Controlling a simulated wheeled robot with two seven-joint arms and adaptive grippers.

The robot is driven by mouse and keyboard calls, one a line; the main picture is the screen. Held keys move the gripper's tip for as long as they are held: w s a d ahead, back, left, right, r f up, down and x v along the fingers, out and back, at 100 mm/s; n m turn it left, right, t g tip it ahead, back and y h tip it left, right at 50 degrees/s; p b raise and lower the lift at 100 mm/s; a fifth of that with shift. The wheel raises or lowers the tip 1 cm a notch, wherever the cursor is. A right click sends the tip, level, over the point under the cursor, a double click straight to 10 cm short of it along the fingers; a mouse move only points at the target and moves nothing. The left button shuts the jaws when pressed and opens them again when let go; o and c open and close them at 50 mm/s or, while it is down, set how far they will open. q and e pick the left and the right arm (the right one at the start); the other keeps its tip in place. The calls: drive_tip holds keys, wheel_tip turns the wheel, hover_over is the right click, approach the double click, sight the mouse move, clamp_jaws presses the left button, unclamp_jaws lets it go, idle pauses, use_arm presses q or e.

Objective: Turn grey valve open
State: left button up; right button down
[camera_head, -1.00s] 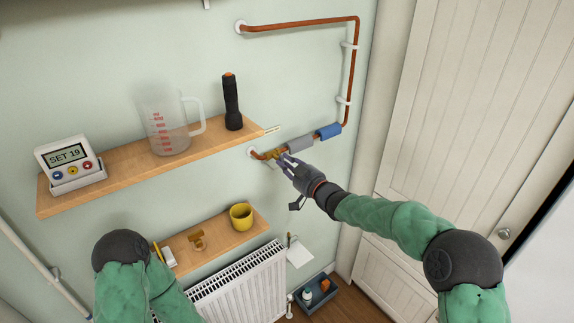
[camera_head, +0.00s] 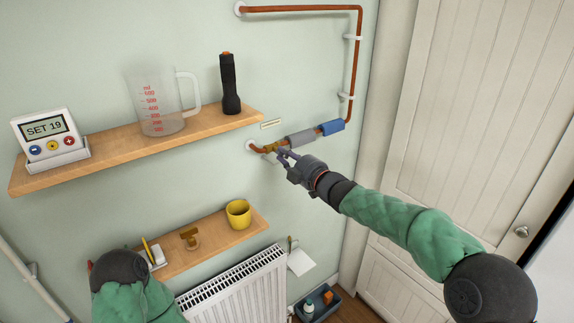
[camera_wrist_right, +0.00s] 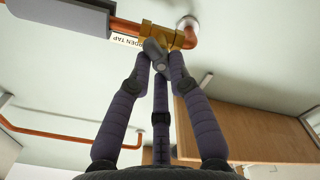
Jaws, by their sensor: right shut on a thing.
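The grey valve is a brass valve body (camera_head: 272,148) on the copper pipe at the wall, with a small grey handle (camera_wrist_right: 155,50) that shows in the right wrist view. My right gripper (camera_head: 281,154) is at the valve, and its purple-grey fingers (camera_wrist_right: 161,58) are shut on the grey handle, one finger on each side and one behind. The fingers hide part of the handle. My left arm shows at the lower left of the head view, but its gripper is out of sight.
A label plate (camera_head: 271,124) reading "...DEN TAP" sits above the valve. Grey (camera_head: 300,138) and blue (camera_head: 331,127) sleeves cover the pipe to the right. The upper shelf (camera_head: 110,149) holds a jug and torch. A mug stands on the lower shelf (camera_head: 224,236), above a radiator (camera_head: 240,288).

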drive_tip(key=n+b, duration=0.3)
drive_tip(key=n, duration=0.1)
drive_tip(key=shift+a+f, duration=0.1)
drive_tip(key=shift+f, duration=0.1)
drive_tip(key=shift+s+n+b, duration=0.1)
drive_tip(key=shift+n+b, duration=1.15)
drive_tip(key=shift+n, duration=0.65)
drive_tip(key=c, duration=1.1)
unclamp_jaws()
drive_tip(key=shift+c, duration=0.2)
drive_tip(key=shift+r, duration=0.1)
drive_tip(key=shift+s+d, duration=0.35)
drive_tip(key=shift+s, duration=0.1)
drive_tip(key=v, duration=1)
drive_tip(key=shift+s+d, duration=0.2)
drive_tip(key=shift+s, duration=0.15)
